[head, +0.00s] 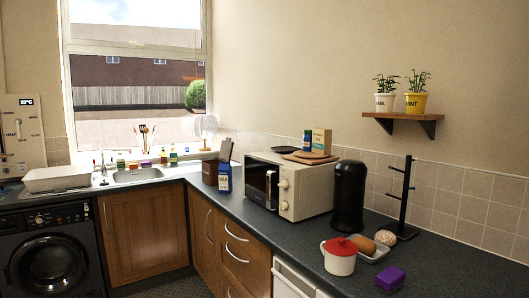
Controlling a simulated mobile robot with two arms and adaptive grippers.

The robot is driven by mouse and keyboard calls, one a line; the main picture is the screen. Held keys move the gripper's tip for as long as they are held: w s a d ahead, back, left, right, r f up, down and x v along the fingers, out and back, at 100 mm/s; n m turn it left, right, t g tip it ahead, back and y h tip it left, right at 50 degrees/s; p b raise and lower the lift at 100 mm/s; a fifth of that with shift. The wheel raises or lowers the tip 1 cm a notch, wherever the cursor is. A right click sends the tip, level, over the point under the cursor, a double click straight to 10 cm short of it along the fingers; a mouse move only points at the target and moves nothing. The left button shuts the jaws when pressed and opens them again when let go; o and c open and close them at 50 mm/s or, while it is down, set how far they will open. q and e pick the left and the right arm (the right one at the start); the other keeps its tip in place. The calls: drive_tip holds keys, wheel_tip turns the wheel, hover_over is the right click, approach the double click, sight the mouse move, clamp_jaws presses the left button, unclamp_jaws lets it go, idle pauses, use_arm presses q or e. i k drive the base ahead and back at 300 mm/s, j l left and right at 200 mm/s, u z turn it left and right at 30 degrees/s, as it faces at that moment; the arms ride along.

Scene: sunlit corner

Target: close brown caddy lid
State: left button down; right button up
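The brown caddy (210,172) stands on the dark worktop near the inner corner, to the left of the microwave. Its lid (226,149) appears raised, tilted up above the body's back right side. A blue bottle (224,180) with a white label stands right in front of it and hides part of its right side. The caddy is small in the picture, so its inside cannot be seen. Neither of my grippers is in view.
A cream microwave (304,187) stands right of the caddy, with boards on top. A black canister (348,195), red-lidded pot (339,257), purple block (390,279) and black mug stand (405,205) are further right. The sink (138,175) is left; the worktop between it and the caddy is clear.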

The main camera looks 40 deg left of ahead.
sight(226, 153)
drive_tip(key=i+j+u, duration=0.1)
drive_tip(key=u, duration=0.3)
drive_tip(key=i+j+u, duration=0.15)
drive_tip(key=u, duration=0.25)
